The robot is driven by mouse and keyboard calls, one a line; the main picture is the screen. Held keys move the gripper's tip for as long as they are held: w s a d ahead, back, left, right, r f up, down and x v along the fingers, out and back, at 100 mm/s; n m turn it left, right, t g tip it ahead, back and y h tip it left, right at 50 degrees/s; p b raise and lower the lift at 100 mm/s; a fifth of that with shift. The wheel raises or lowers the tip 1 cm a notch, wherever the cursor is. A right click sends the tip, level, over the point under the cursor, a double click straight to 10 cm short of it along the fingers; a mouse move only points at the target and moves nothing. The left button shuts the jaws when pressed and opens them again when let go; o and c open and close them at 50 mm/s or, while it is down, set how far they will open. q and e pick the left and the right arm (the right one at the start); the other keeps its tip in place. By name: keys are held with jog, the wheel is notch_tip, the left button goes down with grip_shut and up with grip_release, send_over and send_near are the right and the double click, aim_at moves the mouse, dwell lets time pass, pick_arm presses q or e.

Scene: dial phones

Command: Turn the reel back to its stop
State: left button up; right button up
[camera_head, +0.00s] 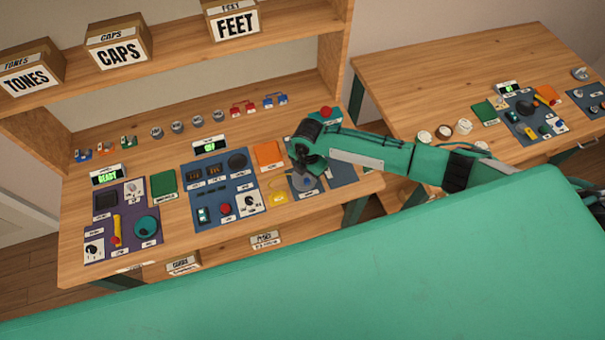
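No part reads clearly as the reel, as the small labels are illegible. A round teal dial (147,225) sits on the purple panel (126,197) at the left of the workbench. My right gripper (306,176) hangs over a small blue-grey panel (341,172) at the bench's right end. The gripper and wrist hide much of that panel, including whatever lies directly below the fingers. Whether the fingers are open or shut on something is not visible. My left gripper is out of view.
A blue panel (225,190) with knobs and a red button stands mid-bench. A yellow part (278,197) and an orange pad (268,154) lie left of my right gripper. A shelf (180,52) with labelled boxes overhangs the back. A second table (440,75) stands at right.

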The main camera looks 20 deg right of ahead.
aim_at(307, 180)
jog(key=shift+r, duration=2.2)
